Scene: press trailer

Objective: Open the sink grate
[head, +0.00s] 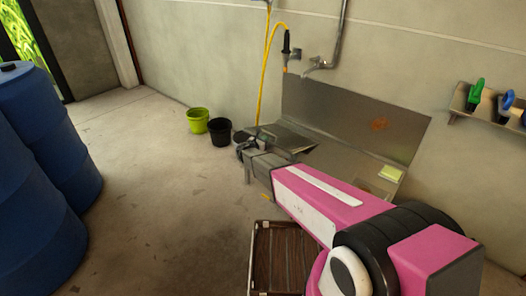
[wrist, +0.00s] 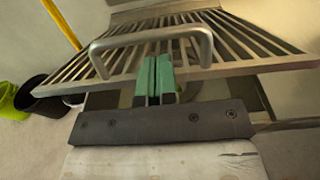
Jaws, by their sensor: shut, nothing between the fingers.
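The sink grate (wrist: 245,45) is a metal rack of parallel bars, seen in the wrist view with a bent metal handle (wrist: 150,37) at its near edge. In the head view the grate (head: 285,137) lies over the left part of the steel sink, looking slightly tilted. My gripper (wrist: 154,62) has green fingertips pressed together with nothing between them. They sit at the grate's near edge, within the handle's width and just below its bar; I cannot tell whether they touch it. In the head view my gripper (head: 246,143) is at the sink's left front, partly hidden by my arm.
A yellow hose (head: 264,75) hangs beside the grate. A tap (head: 318,64) is on the wall above. Green (head: 197,121) and black (head: 220,132) buckets stand left on the floor. A brown crate (head: 280,250) is below my arm. Blue barrels (head: 40,150) stand far left.

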